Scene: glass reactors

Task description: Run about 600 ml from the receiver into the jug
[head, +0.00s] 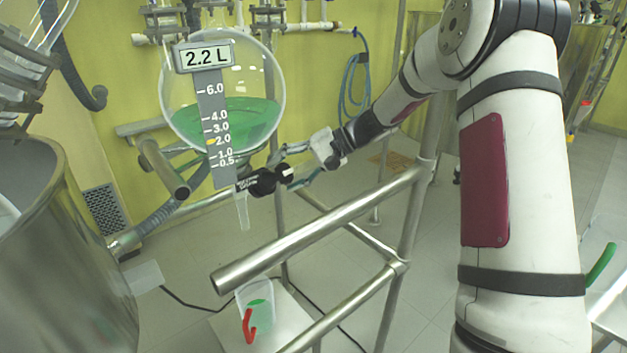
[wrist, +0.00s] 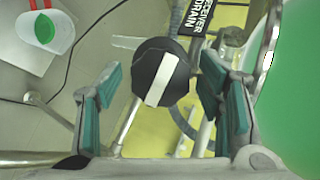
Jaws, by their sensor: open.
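The receiver (head: 222,85) is a round glass vessel with green liquid; its display (head: 205,56) reads 2.2 L. Below it, a clear spout (head: 242,212) points down with no green stream visible. The black drain knob (head: 264,181) has a white bar, which runs lengthwise and slightly tilted in the wrist view (wrist: 160,80). My gripper (wrist: 158,88) is open, its teal-padded fingers on either side of the knob, apparently without gripping it. The jug (head: 257,294), clear with a red handle (head: 248,326), stands below the spout and holds some green liquid.
A label reading "RECEIVER DRAIN" (wrist: 199,18) is beside the knob. Steel rails (head: 320,230) cross in front of the jug. A large steel vessel (head: 60,260) stands at left. The jug rests on a pale platform (head: 285,325); a dark cable lies on the floor.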

